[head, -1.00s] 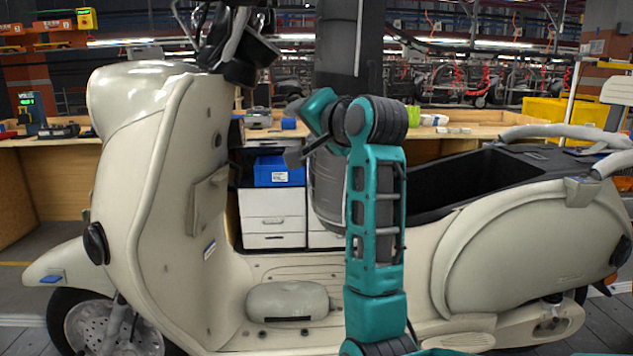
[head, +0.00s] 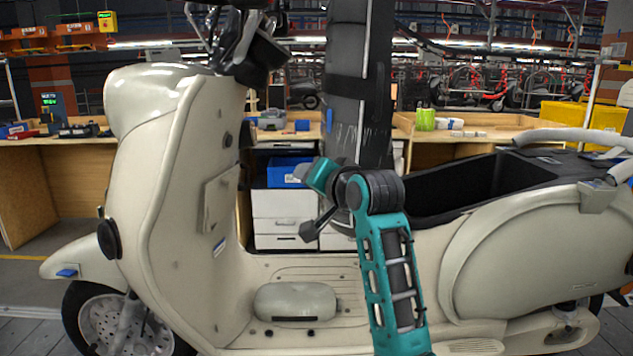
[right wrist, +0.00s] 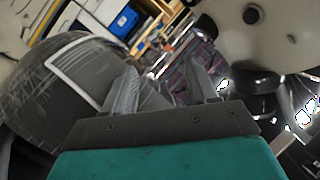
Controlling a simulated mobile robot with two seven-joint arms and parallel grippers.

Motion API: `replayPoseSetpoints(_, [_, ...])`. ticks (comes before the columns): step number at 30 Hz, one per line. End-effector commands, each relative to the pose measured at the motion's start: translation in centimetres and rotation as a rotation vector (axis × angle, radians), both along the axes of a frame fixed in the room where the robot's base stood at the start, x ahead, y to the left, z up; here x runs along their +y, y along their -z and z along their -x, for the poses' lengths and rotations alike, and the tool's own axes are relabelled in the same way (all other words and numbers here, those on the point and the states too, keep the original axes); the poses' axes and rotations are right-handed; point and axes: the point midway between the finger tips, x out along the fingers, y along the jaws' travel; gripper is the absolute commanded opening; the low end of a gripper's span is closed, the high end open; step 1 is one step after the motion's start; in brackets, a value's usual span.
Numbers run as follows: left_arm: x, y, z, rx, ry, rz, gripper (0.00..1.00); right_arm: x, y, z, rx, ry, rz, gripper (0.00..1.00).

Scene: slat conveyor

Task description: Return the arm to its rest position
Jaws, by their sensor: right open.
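My teal right arm rises from the bottom of the head view, right of centre, and bends at a dark elbow in front of the cream scooter (head: 165,200). My right gripper (head: 308,232) is the small dark part left of the elbow, in front of the white drawers. In the right wrist view its two grey fingers (right wrist: 162,82) stand apart with nothing between them, so it is open and empty. My left arm and gripper are not in view.
A thick black scratched column (head: 358,110) stands just behind my arm. A beige rounded part (head: 295,301) lies on the scooter's footboard. Behind are wooden benches, white drawers (head: 284,222) and a blue bin (head: 284,171). The scooter's open black seat well (head: 460,188) is right of my arm.

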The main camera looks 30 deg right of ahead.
Motion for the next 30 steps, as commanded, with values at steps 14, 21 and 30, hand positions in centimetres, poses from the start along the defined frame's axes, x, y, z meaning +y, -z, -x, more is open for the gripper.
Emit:
replayPoseSetpoints(14, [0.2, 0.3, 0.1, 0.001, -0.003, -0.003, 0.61, 1.0, 5.7, 0.3, 0.059, -0.029, 0.093, 0.58])
replayPoseSetpoints(21, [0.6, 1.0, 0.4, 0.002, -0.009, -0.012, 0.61, 4.5, 19.9, 4.2, 0.186, -0.155, 0.338, 0.58])
replayPoseSetpoints(30, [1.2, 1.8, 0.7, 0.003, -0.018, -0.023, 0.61, 10.0, 35.1, 15.9, 0.301, -0.391, 0.574, 0.58])
